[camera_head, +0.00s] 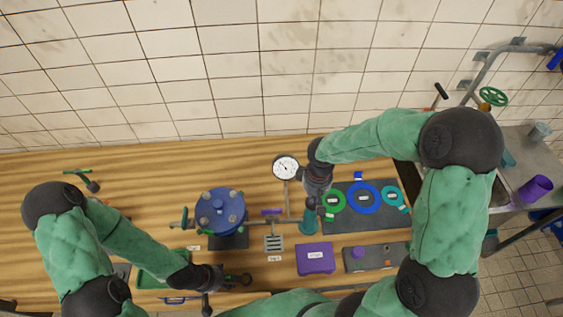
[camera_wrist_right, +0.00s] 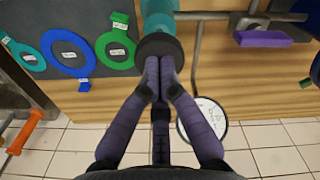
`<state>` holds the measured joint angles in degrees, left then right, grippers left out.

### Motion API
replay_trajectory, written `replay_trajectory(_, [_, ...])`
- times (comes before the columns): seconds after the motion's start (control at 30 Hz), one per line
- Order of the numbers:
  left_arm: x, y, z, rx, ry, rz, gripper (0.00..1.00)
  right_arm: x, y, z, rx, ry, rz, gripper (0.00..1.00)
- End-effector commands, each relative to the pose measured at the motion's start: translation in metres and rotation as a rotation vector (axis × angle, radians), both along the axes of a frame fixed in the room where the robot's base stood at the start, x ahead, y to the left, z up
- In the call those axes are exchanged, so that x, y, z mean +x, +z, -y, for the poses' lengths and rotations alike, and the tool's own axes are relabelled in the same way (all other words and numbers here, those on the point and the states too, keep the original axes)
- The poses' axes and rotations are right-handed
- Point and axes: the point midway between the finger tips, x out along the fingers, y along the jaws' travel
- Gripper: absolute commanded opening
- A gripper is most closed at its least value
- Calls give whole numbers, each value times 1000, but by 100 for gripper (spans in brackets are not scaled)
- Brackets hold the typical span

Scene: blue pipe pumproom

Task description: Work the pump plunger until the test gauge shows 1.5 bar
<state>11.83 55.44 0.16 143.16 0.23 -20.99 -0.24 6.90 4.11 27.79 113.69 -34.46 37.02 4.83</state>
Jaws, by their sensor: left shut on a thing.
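The round white test gauge (camera_head: 286,168) stands on a thin pipe near the wall; its needle is too small to read. It shows partly in the right wrist view (camera_wrist_right: 208,118), cut by a finger. The teal pump (camera_head: 307,224) has a black plunger knob (camera_wrist_right: 160,46). My right gripper (camera_head: 314,192) is over the pump, fingers together, tips at the knob; the knob hides whether they grip anything. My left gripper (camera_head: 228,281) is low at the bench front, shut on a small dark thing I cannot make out.
A blue flanged vessel (camera_head: 220,211) stands left of the gauge pipe. A purple box (camera_head: 315,258) and a dark mat (camera_head: 375,218) with coloured rings lie on the right. A green tray (camera_head: 155,262) is by my left arm. A metal cart (camera_head: 525,150) stands far right.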

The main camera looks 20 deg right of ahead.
Motion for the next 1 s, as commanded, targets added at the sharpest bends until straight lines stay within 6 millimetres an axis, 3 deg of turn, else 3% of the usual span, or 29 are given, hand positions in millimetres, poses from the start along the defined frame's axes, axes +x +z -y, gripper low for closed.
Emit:
replay_trajectory(0.7, [-1,46,1,-2,-6,-2,40,0,59,0,0,-1,1,0])
replay_trajectory(1.0, [-2,49,1,-2,-7,-1,40,0,64,0,0,0,0,0])
